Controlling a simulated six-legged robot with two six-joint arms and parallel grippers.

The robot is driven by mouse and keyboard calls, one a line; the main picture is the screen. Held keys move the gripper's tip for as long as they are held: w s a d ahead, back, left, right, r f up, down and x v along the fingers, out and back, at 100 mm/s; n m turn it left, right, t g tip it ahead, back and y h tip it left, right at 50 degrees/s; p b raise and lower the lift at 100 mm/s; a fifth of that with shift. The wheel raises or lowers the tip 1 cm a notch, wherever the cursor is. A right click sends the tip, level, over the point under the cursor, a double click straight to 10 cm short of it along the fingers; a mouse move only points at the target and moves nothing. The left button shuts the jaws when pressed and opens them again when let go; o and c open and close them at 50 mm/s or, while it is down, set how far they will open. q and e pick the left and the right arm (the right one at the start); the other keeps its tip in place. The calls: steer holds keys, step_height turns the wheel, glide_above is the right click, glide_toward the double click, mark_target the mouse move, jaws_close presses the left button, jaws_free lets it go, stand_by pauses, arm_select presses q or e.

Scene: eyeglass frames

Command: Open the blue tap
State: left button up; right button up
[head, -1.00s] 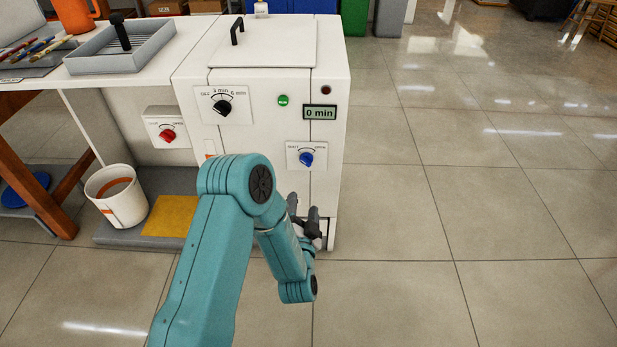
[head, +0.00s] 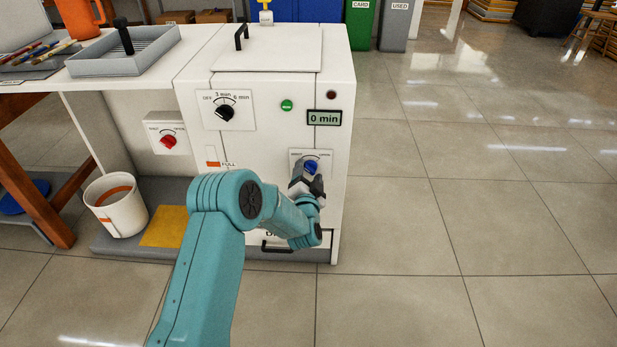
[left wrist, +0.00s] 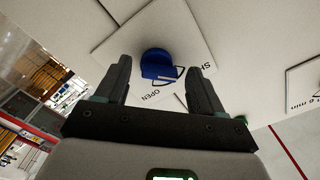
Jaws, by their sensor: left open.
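The blue tap (head: 310,167) is a round knob on a white plate on the front of the white cabinet, low at the right. In the left wrist view the blue tap (left wrist: 157,64) sits between and beyond the fingertips, with the words SHUT and OPEN on its plate. My left gripper (head: 308,180) is just in front of the tap and hides its lower part. In the left wrist view the left gripper (left wrist: 160,75) is open, one finger on each side of the knob. I cannot tell whether the fingers touch it. My right gripper is not in view.
The cabinet also has a black timer dial (head: 225,112), a green light (head: 287,105) and a display (head: 324,118) reading 0 min. A red tap (head: 168,141) is to the left. A white bucket (head: 116,206) stands below it. The floor at right is clear.

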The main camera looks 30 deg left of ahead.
arm_select(q)
steer(key=shift+w+a, duration=0.1)
steer(key=shift+w, duration=0.05)
steer(key=c, duration=1)
